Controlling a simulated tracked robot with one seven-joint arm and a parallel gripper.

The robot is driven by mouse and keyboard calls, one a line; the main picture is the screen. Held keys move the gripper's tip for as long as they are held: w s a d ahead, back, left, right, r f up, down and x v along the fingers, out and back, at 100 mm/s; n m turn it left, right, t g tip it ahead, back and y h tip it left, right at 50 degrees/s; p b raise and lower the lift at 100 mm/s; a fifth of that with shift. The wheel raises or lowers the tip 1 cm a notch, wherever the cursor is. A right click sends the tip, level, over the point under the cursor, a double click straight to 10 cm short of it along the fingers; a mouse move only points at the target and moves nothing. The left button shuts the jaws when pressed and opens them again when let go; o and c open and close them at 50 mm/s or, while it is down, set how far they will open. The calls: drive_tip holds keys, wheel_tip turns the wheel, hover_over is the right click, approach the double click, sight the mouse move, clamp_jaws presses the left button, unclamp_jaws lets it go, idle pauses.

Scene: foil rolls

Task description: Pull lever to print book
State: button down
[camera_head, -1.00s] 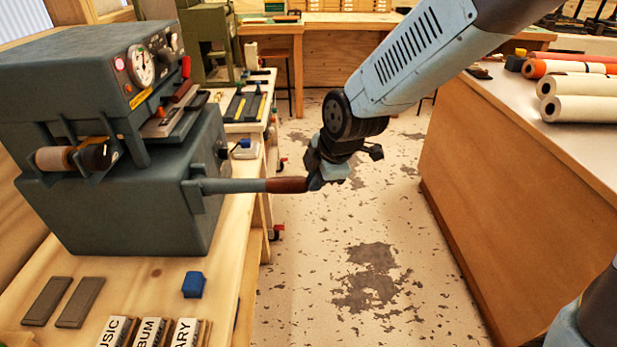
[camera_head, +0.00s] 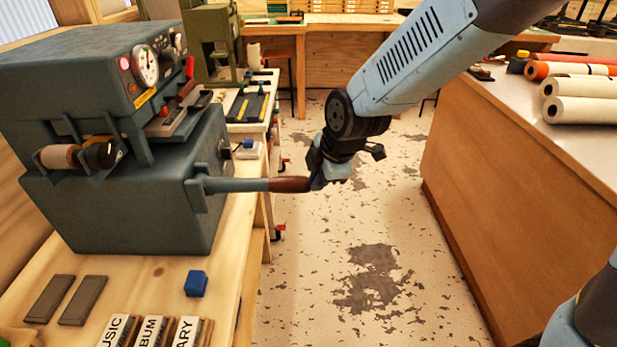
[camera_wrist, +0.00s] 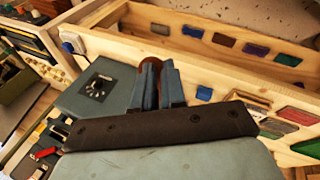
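The grey-green press (camera_head: 120,215) stands on the wooden bench at the left, with a dial and a small red lamp on its upper front. Its lever (camera_head: 237,185) sticks out to the right, about level, and ends in a brown handle (camera_head: 288,184). My gripper (camera_head: 318,178) is at the far end of this handle. In the wrist view my gripper's two fingers (camera_wrist: 158,88) are close together around the brown handle (camera_wrist: 150,62), which shows between and beyond them. The fingers hide part of the handle.
On the bench lie a blue block (camera_head: 196,284), two dark flat bars (camera_head: 82,300) and several lettered blocks (camera_head: 150,331). A counter with foil rolls (camera_head: 580,109) stands at the right. The floor (camera_head: 340,250) between bench and counter is clear.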

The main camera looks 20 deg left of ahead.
drive_tip(key=s+d+r, duration=0.2)
drive_tip(key=d+r, duration=0.6)
drive_tip(key=r, duration=0.1)
drive_tip(key=shift+s+d+r, duration=0.2)
drive_tip(key=shift+r, duration=0.1)
idle(1.1)
drive_tip(key=s+d+r+m+t+h, duration=0.1)
drive_tip(key=s+d+r+m, duration=0.1)
drive_tip(key=d+m, duration=0.6)
drive_tip(key=s+d+r+m+t+h, duration=0.1)
drive_tip(key=s+d+r+m, duration=0.1)
drive_tip(key=d+m, duration=0.6)
drive_tip(key=s+d+r+m+h, duration=0.2)
drive_tip(key=s+d+r+m, duration=0.1)
drive_tip(key=d+m, duration=0.6)
drive_tip(key=d, duration=0.3)
drive_tip(key=shift+d+r+t, duration=0.25)
drive_tip(key=shift+r+t, duration=0.15)
drive_tip(key=shift+a, duration=0.15)
